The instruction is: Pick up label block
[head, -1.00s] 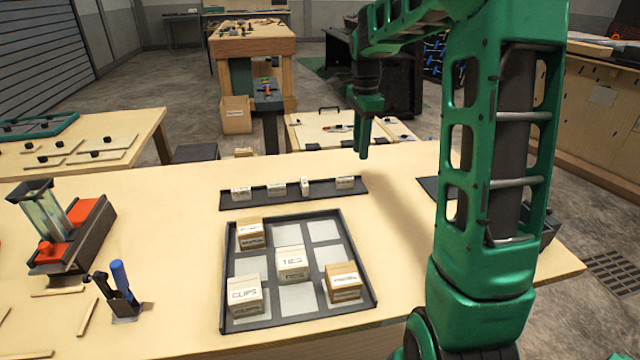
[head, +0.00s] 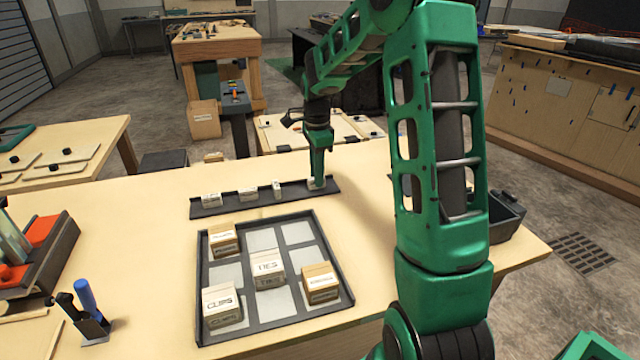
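A dark narrow tray (head: 295,202) at the back of the table holds several small white label blocks in a row. One label block (head: 211,200) is at the left end, another (head: 248,194) is in the middle, and a narrow one (head: 277,188) stands to its right. My gripper (head: 316,182) is down at the right end of the tray, over the rightmost label block (head: 312,184), which it mostly hides. I cannot tell whether the fingers are open or closed on it.
A dark grid tray (head: 345,295) in front holds several cardboard boxes, among them one marked TIES (head: 267,268) and one marked CLIPS (head: 221,305). A blue-handled tool (head: 86,297) stands at left. A dark bin (head: 505,215) is at the right edge.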

